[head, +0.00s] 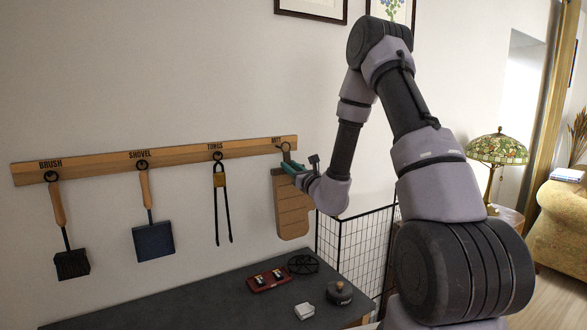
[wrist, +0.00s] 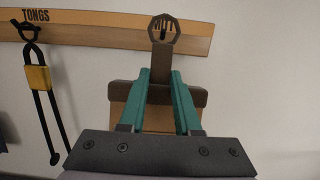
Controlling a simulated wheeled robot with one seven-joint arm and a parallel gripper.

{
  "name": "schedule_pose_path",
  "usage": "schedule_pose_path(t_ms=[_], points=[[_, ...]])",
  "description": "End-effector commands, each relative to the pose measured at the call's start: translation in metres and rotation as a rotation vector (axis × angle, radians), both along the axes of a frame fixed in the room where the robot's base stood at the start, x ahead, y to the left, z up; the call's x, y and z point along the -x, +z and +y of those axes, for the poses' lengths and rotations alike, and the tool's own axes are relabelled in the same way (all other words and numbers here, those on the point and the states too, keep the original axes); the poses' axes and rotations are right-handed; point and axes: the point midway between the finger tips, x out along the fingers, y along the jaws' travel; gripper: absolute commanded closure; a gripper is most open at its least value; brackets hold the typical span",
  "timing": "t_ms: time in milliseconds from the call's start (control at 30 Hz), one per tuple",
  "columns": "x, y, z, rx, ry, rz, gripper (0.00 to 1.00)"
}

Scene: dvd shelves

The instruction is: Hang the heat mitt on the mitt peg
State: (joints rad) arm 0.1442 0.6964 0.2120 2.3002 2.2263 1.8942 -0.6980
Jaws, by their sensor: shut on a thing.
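The heat mitt (head: 292,212) is tan with a dark brown cuff, strap and top ring. It hangs upright below the "MITT" label at the right end of the wooden rail. My gripper (head: 290,168) is shut on its dark strap, just above the cuff. In the wrist view the green fingers (wrist: 161,82) flank the strap, and the mitt body (wrist: 125,117) is partly hidden behind them. The mitt's ring overlaps the mitt peg (wrist: 163,33) in the wrist view. I cannot tell whether the ring is around the peg or just in front of it.
The wooden rail (head: 110,164) also holds a brush (head: 61,228), a shovel (head: 151,225) and tongs (head: 220,200). Below is a dark surface (head: 190,300) with a red tray (head: 268,281) and small items. A black wire screen (head: 355,250) stands right of the mitt.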

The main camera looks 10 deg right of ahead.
Motion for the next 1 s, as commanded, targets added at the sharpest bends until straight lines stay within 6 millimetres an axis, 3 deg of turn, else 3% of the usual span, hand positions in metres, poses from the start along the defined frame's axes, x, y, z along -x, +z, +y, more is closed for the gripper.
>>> schedule_pose_path(t_ms=[600,1000], points=[[-0.034,-0.006,0.011,0.0,-0.001,0.0,1.0],[-0.043,-0.014,0.014,0.0,0.0,0.0,1.0]])
